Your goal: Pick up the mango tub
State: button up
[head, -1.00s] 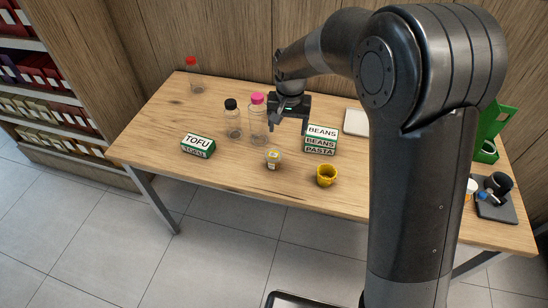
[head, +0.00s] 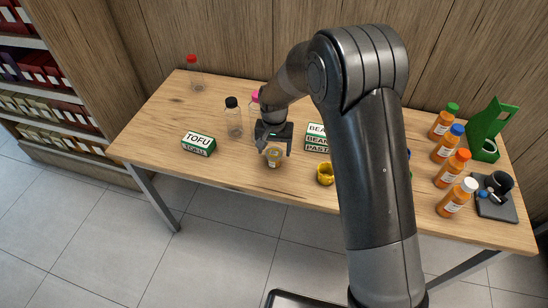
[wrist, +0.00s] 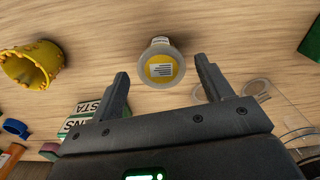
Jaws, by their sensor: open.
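A small clear tub with a yellow lid label (head: 273,161), which I take to be the mango tub, stands near the table's front edge. Its print is too small to read. In the wrist view the tub (wrist: 161,67) shows top-on, just beyond and between my fingertips. My gripper (head: 276,150) points down just above and behind the tub. In the wrist view my gripper (wrist: 161,78) is open, with a finger to each side of the tub and nothing held.
A yellow cup (head: 325,174) stands right of the tub, stacked boxes (head: 318,143) behind it. A tofu box (head: 198,144) lies left. Clear bottles, one black-capped (head: 233,120), stand behind left. Several orange bottles (head: 445,175) line the right. The table front between tofu box and tub is clear.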

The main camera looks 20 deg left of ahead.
aim_at(274, 153)
notch_tip(274, 153, down, 3)
jog(key=c, duration=0.9)
